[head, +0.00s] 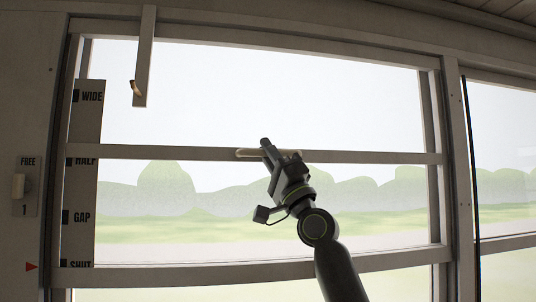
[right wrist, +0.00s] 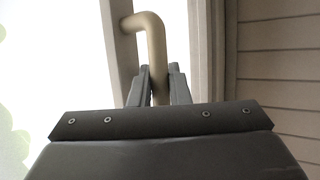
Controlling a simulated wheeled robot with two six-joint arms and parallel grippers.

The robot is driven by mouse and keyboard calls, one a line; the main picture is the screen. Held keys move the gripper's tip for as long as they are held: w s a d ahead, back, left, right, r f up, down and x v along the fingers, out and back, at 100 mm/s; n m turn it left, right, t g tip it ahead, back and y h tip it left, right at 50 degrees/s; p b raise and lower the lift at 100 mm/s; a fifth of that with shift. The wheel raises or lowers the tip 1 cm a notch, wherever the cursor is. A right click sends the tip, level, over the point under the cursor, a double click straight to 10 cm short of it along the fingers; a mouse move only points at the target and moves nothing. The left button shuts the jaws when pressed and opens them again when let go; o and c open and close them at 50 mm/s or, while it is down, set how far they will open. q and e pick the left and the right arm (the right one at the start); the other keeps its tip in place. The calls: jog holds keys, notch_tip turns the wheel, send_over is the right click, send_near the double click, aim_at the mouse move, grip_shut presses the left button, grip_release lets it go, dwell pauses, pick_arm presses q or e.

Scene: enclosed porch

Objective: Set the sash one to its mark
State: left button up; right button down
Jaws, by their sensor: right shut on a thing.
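Sash one is a pale framed window; its rail (head: 370,157) crosses the opening. A cream bar handle (head: 244,153) is on that rail. My right gripper (head: 272,150) is at the handle, and the right wrist view shows its fingers shut around the cream handle (right wrist: 156,45). A scale board (head: 84,130) at the left reads WIDE, HALF, GAP and SHUT from top to bottom. The rail's left end partly covers HALF; the bottom of SHUT is cut off by a lower rail. A red arrow mark (head: 31,267) on the left post points right, about level with SHUT. My left gripper is out of view.
Another window (head: 505,150) lies to the right, past a post.

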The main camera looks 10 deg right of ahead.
notch_tip(320, 180, down, 36)
jog(key=b, duration=3)
jog(key=c, duration=1.6)
grip_release()
jog(key=shift+c, duration=0.2)
